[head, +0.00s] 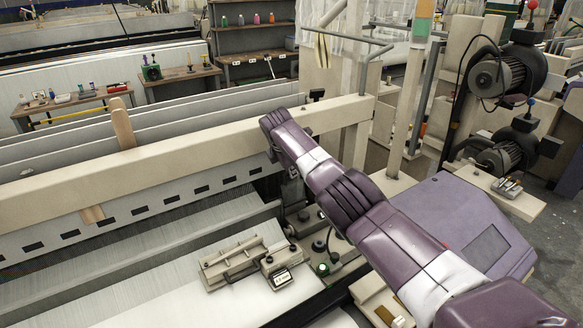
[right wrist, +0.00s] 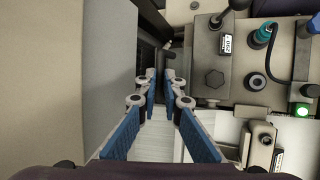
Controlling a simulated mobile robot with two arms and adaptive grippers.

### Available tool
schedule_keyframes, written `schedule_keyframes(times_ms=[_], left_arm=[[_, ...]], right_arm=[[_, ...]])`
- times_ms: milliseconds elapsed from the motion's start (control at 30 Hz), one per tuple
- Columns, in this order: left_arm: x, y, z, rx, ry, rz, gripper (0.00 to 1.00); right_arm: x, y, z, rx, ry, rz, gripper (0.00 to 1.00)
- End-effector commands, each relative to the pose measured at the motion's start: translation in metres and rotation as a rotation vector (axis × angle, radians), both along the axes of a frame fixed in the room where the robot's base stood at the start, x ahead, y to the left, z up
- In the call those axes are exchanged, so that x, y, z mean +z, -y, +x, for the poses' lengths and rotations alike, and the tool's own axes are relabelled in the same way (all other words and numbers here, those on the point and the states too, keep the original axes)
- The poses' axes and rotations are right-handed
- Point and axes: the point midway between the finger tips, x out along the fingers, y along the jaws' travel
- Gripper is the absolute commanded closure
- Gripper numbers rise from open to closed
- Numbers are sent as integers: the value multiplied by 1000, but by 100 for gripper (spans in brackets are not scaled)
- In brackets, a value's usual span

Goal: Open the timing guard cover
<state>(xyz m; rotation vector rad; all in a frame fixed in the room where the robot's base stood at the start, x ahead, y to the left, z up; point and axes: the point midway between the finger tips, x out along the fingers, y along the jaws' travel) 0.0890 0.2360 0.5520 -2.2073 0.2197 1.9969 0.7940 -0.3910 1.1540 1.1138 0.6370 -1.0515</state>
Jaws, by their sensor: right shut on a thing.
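No panel stands visibly open there. A large purple housing (head: 455,215) stands at the loom's right end, apart from the gripper. My left gripper is not in view.
The beige beam (head: 190,142) runs close beside the gripper. A control block with a dark knob (right wrist: 215,78) and a green light (right wrist: 302,110) lies to its right in the wrist view. Motors (head: 497,75) stand at the right. White fabric (head: 235,303) covers the front.

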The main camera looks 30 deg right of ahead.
Motion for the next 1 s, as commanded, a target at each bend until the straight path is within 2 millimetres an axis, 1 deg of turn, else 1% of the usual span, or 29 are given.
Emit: schedule_keyframes(times_ms=[33, 167, 200, 367, 1000], left_arm=[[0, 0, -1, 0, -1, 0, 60], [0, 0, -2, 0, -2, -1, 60], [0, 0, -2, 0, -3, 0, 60], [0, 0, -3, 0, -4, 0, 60], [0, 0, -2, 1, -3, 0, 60]], right_arm=[[11, -2, 8, 10, 32, -5, 100], [12, -2, 8, 11, 33, -5, 100], [12, -2, 8, 11, 33, -4, 92], [10, -2, 8, 11, 32, -5, 75], [5, -2, 5, 8, 20, -1, 75]])
